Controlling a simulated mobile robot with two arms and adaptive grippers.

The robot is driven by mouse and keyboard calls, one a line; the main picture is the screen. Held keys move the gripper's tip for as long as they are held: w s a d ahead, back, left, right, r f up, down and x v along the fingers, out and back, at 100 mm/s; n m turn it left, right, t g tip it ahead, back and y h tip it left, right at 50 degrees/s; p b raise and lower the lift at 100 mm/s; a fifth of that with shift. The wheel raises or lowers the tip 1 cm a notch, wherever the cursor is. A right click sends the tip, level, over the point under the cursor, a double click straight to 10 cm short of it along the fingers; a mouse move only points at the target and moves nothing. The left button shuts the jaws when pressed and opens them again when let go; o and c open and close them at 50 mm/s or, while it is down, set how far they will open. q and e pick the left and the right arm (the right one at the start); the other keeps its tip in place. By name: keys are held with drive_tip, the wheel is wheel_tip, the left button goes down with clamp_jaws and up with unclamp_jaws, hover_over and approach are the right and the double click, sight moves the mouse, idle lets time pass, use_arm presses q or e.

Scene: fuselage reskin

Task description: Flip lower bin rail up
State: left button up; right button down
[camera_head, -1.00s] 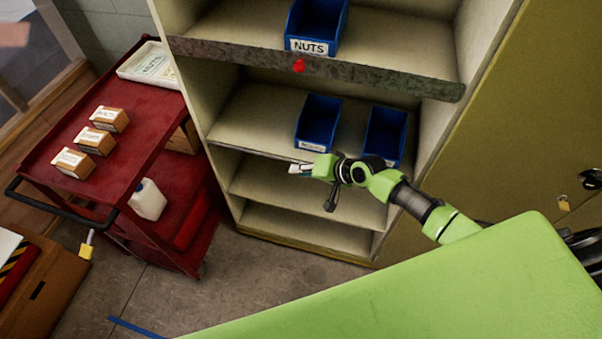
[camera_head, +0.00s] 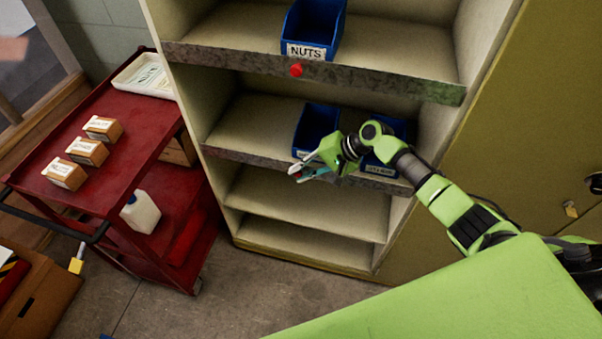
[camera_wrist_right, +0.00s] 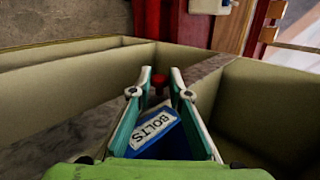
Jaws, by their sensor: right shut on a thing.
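The lower bin rail (camera_head: 240,158) is a grey mottled strip along the front edge of the middle shelf, below two blue bins. My right gripper (camera_head: 296,173) is at the middle of this rail in the head view. In the right wrist view its fingers (camera_wrist_right: 160,94) are closed on a red knob (camera_wrist_right: 159,81), with the mottled rail (camera_wrist_right: 208,70) running beside it. The left blue bin (camera_head: 318,125) is partly covered by the gripper, and the right blue bin (camera_head: 381,168) by my arm. A bin labelled BOLTS (camera_wrist_right: 153,130) shows between the fingers. My left gripper is out of view.
An upper rail (camera_head: 400,85) with its own red knob (camera_head: 296,70) crosses below the NUTS bin (camera_head: 312,30). A red cart (camera_head: 125,185) with small boxes stands left of the cabinet. The lower shelves (camera_head: 300,200) are empty.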

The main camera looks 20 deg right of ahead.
drive_tip(key=shift+w, duration=0.1)
drive_tip(key=c, duration=1.9)
unclamp_jaws()
drive_tip(key=v, duration=0.7)
drive_tip(key=shift+d+r, duration=0.15)
drive_tip(key=shift+d, duration=0.05)
